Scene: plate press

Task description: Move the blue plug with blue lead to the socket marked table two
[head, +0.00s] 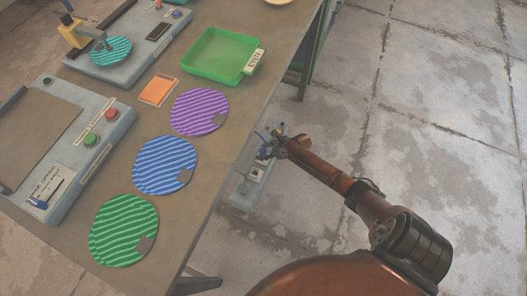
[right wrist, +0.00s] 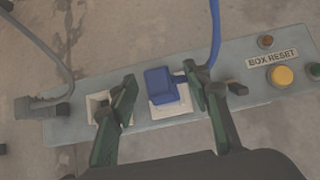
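The blue plug (right wrist: 160,86) stands on a white socket plate (right wrist: 174,106) on a grey panel (right wrist: 160,127) in the right wrist view. I cannot tell how deep it sits. Its blue lead (right wrist: 215,35) runs up from its right side. My right gripper (right wrist: 163,88) is open, with one finger on each side of the plug and a gap at least on the left. A second pale socket plate (right wrist: 97,100) is partly hidden behind the left finger. In the head view my right gripper (head: 268,148) is over the panel (head: 240,190). No table-two marking is readable. My left gripper is not in view.
A grey plug (right wrist: 42,107) with a grey lead is at the panel's left end. A yellow button (right wrist: 281,76) marked BOX RESET is at the right. The table (head: 215,160), with round mats and a green tray (head: 212,68), stands left of my right arm.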

